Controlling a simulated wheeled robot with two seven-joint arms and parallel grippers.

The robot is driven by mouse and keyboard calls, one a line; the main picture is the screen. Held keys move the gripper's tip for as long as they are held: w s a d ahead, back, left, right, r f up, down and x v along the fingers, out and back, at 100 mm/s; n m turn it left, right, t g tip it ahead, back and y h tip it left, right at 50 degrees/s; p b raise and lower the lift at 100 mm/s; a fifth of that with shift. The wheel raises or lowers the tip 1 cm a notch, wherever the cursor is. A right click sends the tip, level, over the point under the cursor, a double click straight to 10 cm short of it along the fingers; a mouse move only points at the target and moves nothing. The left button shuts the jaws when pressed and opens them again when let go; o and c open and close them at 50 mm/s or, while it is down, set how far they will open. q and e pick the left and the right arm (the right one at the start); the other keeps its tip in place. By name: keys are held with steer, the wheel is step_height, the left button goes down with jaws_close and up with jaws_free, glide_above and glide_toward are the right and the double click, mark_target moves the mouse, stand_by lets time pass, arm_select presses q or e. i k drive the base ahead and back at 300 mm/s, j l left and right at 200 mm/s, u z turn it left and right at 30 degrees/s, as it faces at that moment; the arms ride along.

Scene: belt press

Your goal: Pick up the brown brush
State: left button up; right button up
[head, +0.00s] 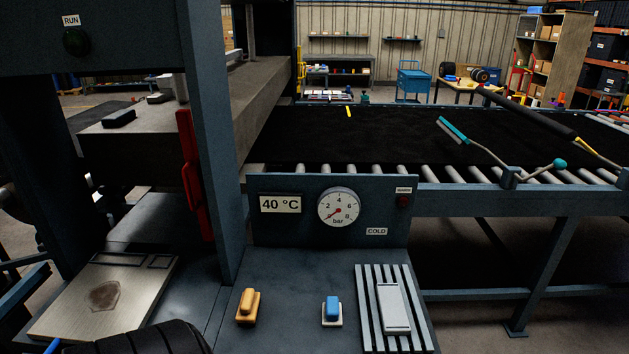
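The brown brush (248,306), an orange-brown block with a raised grip, lies on the dark blue shelf (290,275) below the gauge panel, left of centre. A similar brush with a blue top and a pale base (332,310) lies to its right, apart from it. Nothing touches or covers the brown brush. Neither of my grippers shows in the head view, so their states are hidden.
A ribbed rack (370,330) holding a pale grey block (394,308) is at the shelf's right. A stained metal plate (65,295) lies at left. A press post (208,140) with a red bar (194,170) rises behind. The shelf around the brown brush is clear.

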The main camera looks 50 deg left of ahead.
mark_target(249, 308)
steer(key=u, duration=2.1)
